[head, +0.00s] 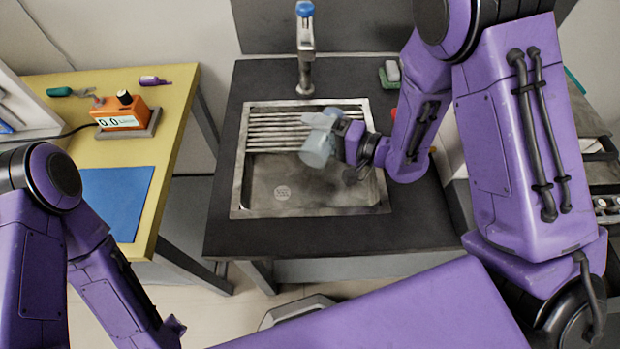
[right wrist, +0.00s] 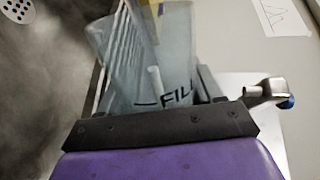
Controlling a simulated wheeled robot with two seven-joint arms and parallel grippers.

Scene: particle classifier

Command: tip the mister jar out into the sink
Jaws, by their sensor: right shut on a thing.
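The mister jar (head: 317,150) is a pale blue, translucent vessel, held above the sink (head: 240,185). My right gripper (head: 338,142) is shut on it, reaching in from the right. In the right wrist view the jar (right wrist: 178,55) sits between the fingers with dark "FILL" lettering on its wall. The jar looks tilted; the exact angle and whether anything is left in it cannot be told. The steel sink has a ribbed drainboard at its back and a drain (head: 283,191) in the basin. My left gripper is out of view; only my left arm shows.
A tap (head: 305,60) with a blue top stands behind the sink. A green-and-white sponge (head: 390,73) lies at the back right of the dark counter (head: 225,235). The yellow table (head: 170,100) at left holds an orange device (head: 120,112) and a blue mat (head: 115,200).

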